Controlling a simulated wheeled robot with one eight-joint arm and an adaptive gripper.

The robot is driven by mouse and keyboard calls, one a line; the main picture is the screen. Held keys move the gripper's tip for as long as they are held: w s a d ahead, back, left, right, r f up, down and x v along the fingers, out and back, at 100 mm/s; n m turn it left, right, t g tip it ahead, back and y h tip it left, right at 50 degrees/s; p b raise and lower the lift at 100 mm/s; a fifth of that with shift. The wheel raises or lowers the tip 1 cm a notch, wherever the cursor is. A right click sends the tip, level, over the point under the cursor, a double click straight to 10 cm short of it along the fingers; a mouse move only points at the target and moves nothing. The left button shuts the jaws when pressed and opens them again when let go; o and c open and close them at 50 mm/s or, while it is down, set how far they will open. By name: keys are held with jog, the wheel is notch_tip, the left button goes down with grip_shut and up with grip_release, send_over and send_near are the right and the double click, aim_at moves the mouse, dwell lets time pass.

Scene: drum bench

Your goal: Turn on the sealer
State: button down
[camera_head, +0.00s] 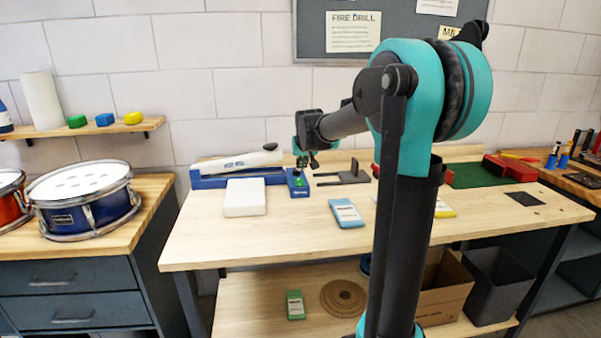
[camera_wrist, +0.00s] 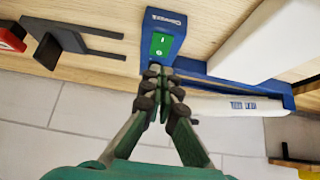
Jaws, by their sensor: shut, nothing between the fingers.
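The sealer is a long blue base with a white arm (camera_head: 235,163) on the back of the bench; its white arm also shows in the wrist view (camera_wrist: 225,105). At its right end is a blue switch box (camera_head: 297,187) with a green rocker switch (camera_wrist: 161,44) marked with white signs. My gripper (camera_wrist: 160,74) is shut and empty. Its fingertips are at the near edge of the switch in the wrist view, and cover part of the box end. In the head view my gripper (camera_head: 307,162) is just above the switch box. I cannot tell whether it touches the switch.
A white block (camera_head: 245,198) lies in front of the sealer. A dark forked holder (camera_head: 345,176) stands right of the switch box. A blue packet (camera_head: 346,213) lies on the bench (camera_head: 270,242). The front left of the bench is clear.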

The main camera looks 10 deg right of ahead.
jog(key=s+r, duration=0.4)
jog(key=s, duration=0.1)
dwell(0.4)
